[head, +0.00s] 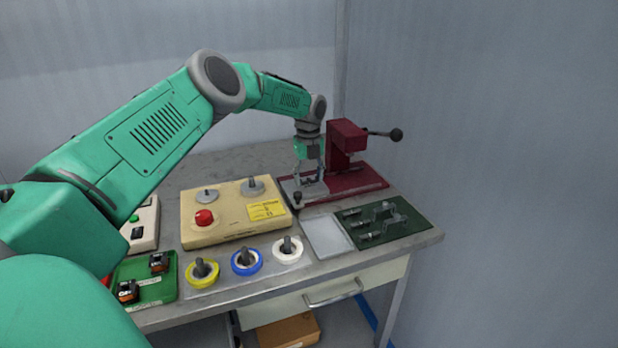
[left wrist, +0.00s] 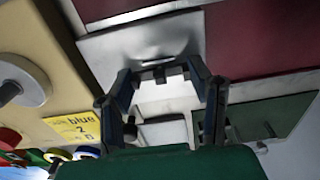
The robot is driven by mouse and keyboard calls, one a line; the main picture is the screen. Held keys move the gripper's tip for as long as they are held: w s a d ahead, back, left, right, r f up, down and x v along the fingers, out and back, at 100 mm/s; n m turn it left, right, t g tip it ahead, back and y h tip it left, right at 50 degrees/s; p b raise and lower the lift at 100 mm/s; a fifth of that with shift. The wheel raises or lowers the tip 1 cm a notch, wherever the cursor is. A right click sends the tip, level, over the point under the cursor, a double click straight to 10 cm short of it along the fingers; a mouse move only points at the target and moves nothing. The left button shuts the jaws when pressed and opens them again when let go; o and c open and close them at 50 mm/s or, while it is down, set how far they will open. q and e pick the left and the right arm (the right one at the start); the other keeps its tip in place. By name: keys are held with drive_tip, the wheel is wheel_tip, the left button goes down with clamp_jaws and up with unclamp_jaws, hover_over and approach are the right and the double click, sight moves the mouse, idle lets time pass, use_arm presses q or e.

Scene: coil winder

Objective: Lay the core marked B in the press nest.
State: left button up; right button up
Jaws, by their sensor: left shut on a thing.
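My left gripper (head: 311,180) is over the grey plate (head: 291,192) at the front of the red press (head: 345,150). In the left wrist view the two fingers (left wrist: 160,76) are shut on a small dark piece (left wrist: 159,71), apparently a core, low over or at the pale metal plate (left wrist: 140,48). Its mark cannot be read, and I cannot tell whether it touches the nest. Two dark cores with orange parts, one far (head: 158,262) and one near (head: 127,291), sit on the green tray (head: 150,289) at the left. My right gripper is out of view.
The press lever (head: 383,134) sticks out to the right. A cream winder box (head: 232,225) with a red button (head: 204,217) stands left of the press. Yellow, blue and white spools (head: 287,250) stand in front. A dark green tray (head: 399,234) holds clear parts beside a pale plate (head: 326,235).

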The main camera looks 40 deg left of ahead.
use_arm(q)
drive_tip(key=shift+f, duration=0.3)
drive_tip(key=o, duration=1)
drive_tip(key=shift+o, duration=0.2)
drive_tip(key=shift+r, duration=0.15)
wheel_tip(320, 180, up, 12)
drive_tip(key=shift+w+f, duration=0.1)
drive_tip(key=shift+f, duration=0.1)
drive_tip(key=shift+a, duration=0.1)
drive_tip(key=shift+r, duration=0.1)
